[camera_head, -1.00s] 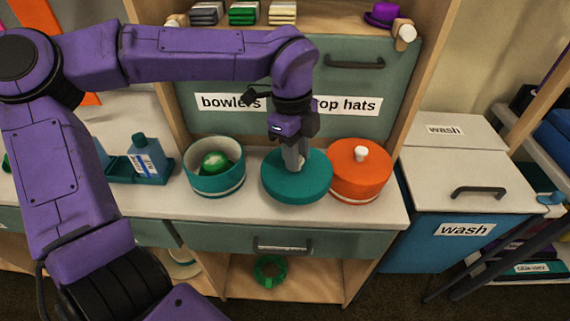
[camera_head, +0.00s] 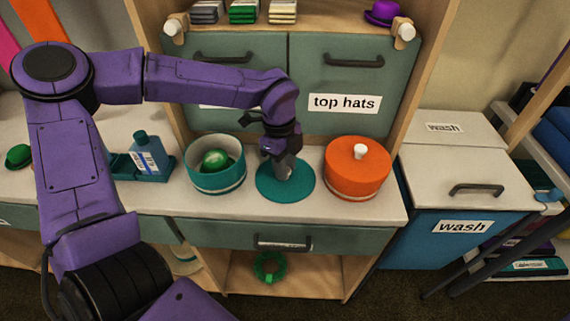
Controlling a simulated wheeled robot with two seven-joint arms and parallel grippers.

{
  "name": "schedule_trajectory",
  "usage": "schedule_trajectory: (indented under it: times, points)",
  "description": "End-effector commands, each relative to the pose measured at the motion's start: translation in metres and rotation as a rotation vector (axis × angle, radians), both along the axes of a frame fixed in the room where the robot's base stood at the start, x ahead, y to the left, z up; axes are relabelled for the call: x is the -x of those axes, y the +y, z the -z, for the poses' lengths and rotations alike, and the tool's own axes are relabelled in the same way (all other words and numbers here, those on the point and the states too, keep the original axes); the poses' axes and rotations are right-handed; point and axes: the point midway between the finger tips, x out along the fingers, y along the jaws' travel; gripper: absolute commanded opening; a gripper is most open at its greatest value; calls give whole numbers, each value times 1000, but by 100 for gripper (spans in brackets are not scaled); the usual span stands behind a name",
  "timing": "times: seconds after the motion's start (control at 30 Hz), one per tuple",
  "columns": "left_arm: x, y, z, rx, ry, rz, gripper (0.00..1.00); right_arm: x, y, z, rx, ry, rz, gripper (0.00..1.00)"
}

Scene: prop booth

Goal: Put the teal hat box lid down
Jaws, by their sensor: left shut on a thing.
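The teal hat box lid (camera_head: 270,190) is a flat teal disc at the white counter, between the open teal hat box and the orange box. It looks level and at counter height. My left gripper (camera_head: 284,170) is above the lid's middle, shut on its knob, which the fingers mostly hide. The open teal hat box (camera_head: 222,183) stands just left of the lid with a green hat (camera_head: 215,160) inside. My right gripper is out of view.
An orange round box (camera_head: 357,172) with a white knob stands close on the right. A teal bottle (camera_head: 148,157) in a tray is to the left. Cabinet doors (camera_head: 350,85) rise behind. The wash bin (camera_head: 465,215) is farther right.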

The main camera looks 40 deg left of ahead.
Motion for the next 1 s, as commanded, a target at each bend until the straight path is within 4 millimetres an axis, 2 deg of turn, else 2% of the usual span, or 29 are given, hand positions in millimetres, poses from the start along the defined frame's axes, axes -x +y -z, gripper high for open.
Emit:
schedule_trajectory:
  times: [0.03,0.1,0.37,0.47,0.57,0.8,1.0]
  points:
    - [0,0,2,0,1,0,33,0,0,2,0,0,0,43]
    - [0,0,1,0,0,0,56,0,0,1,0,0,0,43]
    - [0,0,1,0,0,0,56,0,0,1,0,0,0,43]
    - [0,0,-6,0,-1,0,56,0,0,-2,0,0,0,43]
    - [-1,2,-24,0,-5,-1,56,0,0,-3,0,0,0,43]
    - [-1,10,-85,-1,-5,-2,56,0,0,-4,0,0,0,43]
    - [-1,14,-116,0,-1,0,56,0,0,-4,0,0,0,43]
